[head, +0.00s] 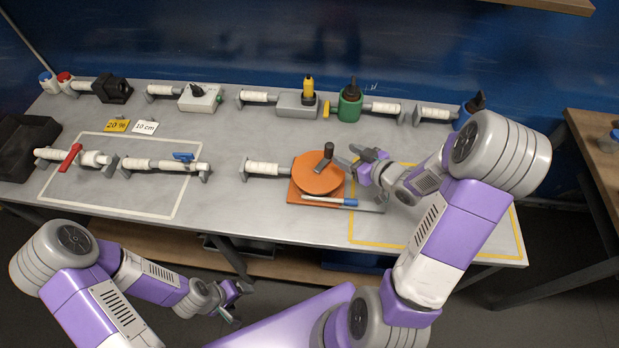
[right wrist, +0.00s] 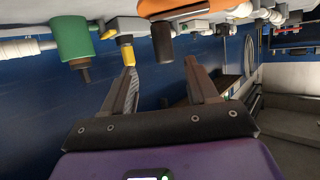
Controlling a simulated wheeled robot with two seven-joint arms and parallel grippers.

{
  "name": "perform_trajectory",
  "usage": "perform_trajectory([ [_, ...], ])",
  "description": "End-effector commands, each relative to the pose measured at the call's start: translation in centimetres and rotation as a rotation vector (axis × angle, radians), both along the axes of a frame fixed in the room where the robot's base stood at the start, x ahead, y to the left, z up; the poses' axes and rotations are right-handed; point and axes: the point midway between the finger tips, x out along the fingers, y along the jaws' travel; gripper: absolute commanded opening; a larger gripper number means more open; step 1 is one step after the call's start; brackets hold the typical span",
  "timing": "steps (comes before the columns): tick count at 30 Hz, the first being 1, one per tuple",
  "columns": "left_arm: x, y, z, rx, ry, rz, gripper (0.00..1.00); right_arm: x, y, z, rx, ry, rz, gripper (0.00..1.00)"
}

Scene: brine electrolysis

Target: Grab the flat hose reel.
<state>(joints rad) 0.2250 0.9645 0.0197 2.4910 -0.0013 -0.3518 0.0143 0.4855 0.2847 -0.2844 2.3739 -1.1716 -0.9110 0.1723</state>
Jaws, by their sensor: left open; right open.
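The flat hose reel is an orange disc (head: 312,176) on an orange square base, with a dark upright handle (head: 325,158) on top. In the right wrist view, which looks upside down, the orange disc (right wrist: 185,8) is at the top edge and its dark handle (right wrist: 162,42) points down. My right gripper (head: 347,160) is open and empty, just right of the handle. In the right wrist view, the handle lies ahead of the gap between my right fingertips (right wrist: 160,65), apart from both. My left gripper (head: 236,301) is open and empty, in front of the table's front edge.
A blue-and-white pen-like item (head: 328,201) lies at the reel base's front edge. A green device (head: 350,106) and a yellow-topped grey device (head: 297,103) stand behind the reel. White pipe pieces line the bench.

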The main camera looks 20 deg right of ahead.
Motion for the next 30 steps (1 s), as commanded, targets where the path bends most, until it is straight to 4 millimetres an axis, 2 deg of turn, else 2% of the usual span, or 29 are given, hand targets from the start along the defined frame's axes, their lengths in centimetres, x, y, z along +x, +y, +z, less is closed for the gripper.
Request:
perform_trajectory([
  [1,0.0,0.0,-1.0,0.0,0.0,0.0,0.71,0.0,0.0,-1.0,0.0,0.0,0.0,0.58],
  [5,0.0,0.0,-1.5,0.0,0.0,0.0,0.71,0.3,0.1,-1.6,-0.001,0.0,0.001,0.58],
  [11,0.0,0.0,-1.9,0.0,-0.001,0.0,0.71,2.2,0.8,-2.4,0.001,0.0,0.002,0.58],
  [18,0.0,0.0,-2.9,0.0,-0.001,0.0,0.71,4.7,2.3,-4.3,0.0,0.0,0.003,0.58],
  [23,0.0,0.0,-3.1,0.0,-0.001,0.0,0.71,6.1,2.6,-4.7,-0.001,0.0,0.001,0.58],
  [30,0.0,0.0,-3.1,0.0,-0.001,0.0,0.71,6.3,2.6,-4.7,0.0,0.0,0.0,0.58],
])
